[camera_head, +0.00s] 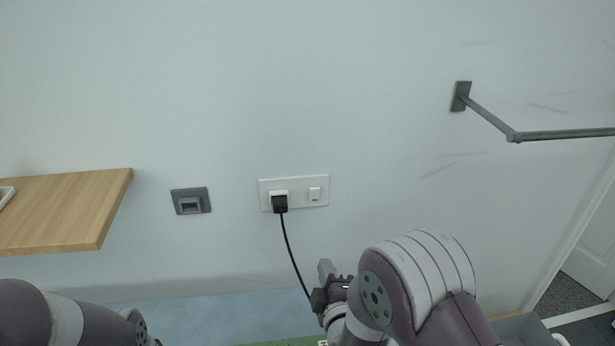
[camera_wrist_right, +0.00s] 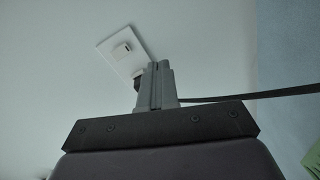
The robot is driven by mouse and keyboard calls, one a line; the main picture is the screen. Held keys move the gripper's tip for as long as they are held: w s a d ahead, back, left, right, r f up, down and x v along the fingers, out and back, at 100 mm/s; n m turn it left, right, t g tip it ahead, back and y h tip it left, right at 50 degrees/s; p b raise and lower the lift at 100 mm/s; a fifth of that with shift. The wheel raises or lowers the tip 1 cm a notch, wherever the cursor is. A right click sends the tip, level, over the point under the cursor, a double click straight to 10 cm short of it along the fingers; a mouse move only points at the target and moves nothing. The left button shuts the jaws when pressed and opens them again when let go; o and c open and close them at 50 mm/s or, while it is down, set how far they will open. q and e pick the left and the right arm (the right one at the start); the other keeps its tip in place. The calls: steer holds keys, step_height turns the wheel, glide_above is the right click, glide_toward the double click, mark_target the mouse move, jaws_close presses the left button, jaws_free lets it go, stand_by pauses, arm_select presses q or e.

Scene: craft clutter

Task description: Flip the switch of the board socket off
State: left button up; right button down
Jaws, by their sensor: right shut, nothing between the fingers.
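The board socket is a white wall plate (camera_head: 300,204) on the pale wall. A black plug (camera_head: 280,204) with a hanging cord sits in its left half. The small white switch (camera_head: 314,193) is in its right half. My right gripper (camera_head: 326,268) is below the plate, apart from it, fingers shut and empty. In the right wrist view the shut fingers (camera_wrist_right: 157,68) point up toward the plate (camera_wrist_right: 108,47), with the switch (camera_wrist_right: 122,37) beyond them; they partly hide the plug (camera_wrist_right: 137,84). My left arm shows at the lower left, but its gripper is not in view.
The black cord (camera_head: 291,250) hangs from the plug down to beside my right gripper. A dark grey wall socket (camera_head: 190,201) is left of the plate, and a wooden shelf (camera_head: 70,208) sticks out further left. A grey rail (camera_head: 490,118) is at upper right.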

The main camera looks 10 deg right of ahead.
step_height(320, 180, up, 4)
steer(key=w+n+t, duration=0.1)
steer(key=n+t, duration=0.1)
steer(key=n+t+p, duration=0.1)
steer(key=p, duration=0.3)
glide_toward(318, 189)
steer(key=w, duration=0.3)
steer(key=w+r, duration=0.1)
steer(key=w, duration=0.2)
steer(key=shift+r, duration=0.1)
steer(key=shift+w, duration=0.45)
arm_select(q)
steer(key=r, duration=0.2)
steer(key=s+r, duration=0.1)
steer(key=r, duration=0.1)
steer(key=shift+d+r, duration=0.15)
